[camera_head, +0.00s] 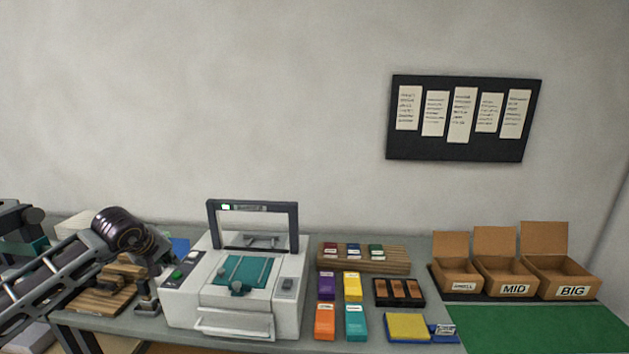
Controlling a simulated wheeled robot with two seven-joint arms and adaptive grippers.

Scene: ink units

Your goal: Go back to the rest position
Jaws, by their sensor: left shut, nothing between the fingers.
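My left arm comes in from the left edge, and my left gripper (148,303) points down beside the left side of the white printer (203,320). The gripper is shut and empty, close to the printer; I cannot tell whether it touches anything. My right gripper is not in view. The printer's lid frame stands raised, and a teal plate (245,270) shows inside it.
Right of the printer are coloured boxes (325,320), a wooden rack (350,264), a black tray (420,303) and a yellow pad (407,326). Open cardboard boxes (457,274) and a green mat (540,328) lie further right.

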